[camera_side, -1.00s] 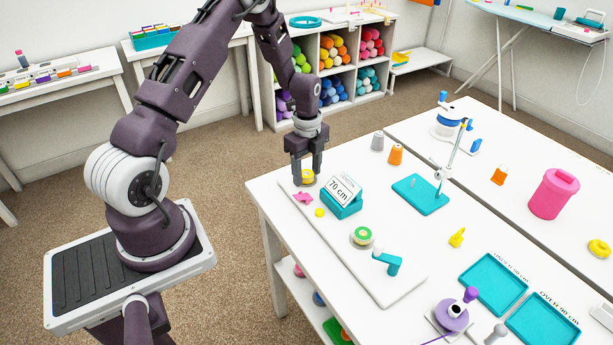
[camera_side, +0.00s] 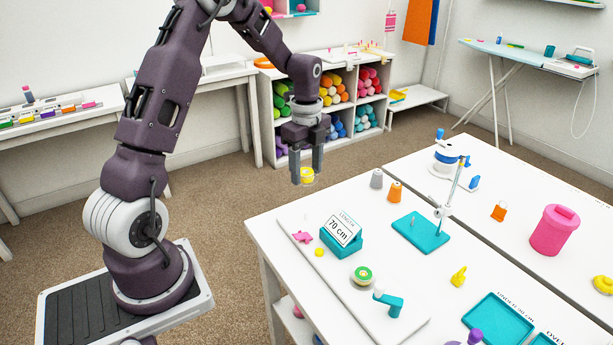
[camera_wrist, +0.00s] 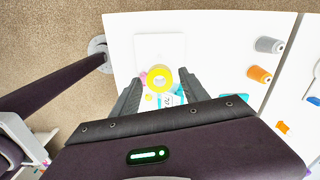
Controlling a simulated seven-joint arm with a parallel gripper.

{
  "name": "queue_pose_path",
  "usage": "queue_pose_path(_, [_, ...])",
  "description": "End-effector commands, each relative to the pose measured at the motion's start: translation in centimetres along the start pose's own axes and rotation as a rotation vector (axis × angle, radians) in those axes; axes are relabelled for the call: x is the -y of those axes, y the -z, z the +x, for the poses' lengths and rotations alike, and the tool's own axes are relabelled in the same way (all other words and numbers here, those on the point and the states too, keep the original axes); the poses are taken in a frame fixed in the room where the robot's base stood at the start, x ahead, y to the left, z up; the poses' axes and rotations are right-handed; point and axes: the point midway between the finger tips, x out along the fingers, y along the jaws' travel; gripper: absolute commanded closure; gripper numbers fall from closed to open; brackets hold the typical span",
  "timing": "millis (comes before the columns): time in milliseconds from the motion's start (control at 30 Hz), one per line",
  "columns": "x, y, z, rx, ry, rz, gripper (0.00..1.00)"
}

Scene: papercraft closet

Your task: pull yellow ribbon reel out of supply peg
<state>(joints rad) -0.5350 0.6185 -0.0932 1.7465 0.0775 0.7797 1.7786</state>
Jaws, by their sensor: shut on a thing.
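The yellow ribbon reel (camera_side: 307,175) is held between the two fingertips of my gripper (camera_side: 306,180), raised above the far left corner of the table. In the wrist view the reel (camera_wrist: 159,69) is a yellow ring between the dark fingers, seen from above. The fingers are shut on its sides. The white board (camera_side: 297,236) lies below on the table. I cannot clearly make out the supply peg at its far end. The reel appears clear of the board.
A grey spool (camera_side: 377,179) and an orange spool (camera_side: 394,192) stand to the right. Air around the reel is free.

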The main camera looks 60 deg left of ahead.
Motion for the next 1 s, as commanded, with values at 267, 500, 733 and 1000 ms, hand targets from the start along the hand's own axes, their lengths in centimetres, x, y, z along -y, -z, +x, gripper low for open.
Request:
queue_pose_path(267, [0.0,0.0,-0.3,0.0,0.001,0.0,0.86])
queue_pose_path(500, [0.1,0.0,-2.6,0.0,0.002,0.0,0.86])
queue_pose_path(733, [0.0,0.0,-3.0,-0.001,0.0,0.0,0.86])
queue_pose_path(1000, [4.7,1.4,-0.4,-0.017,-0.007,-0.021,0.86])
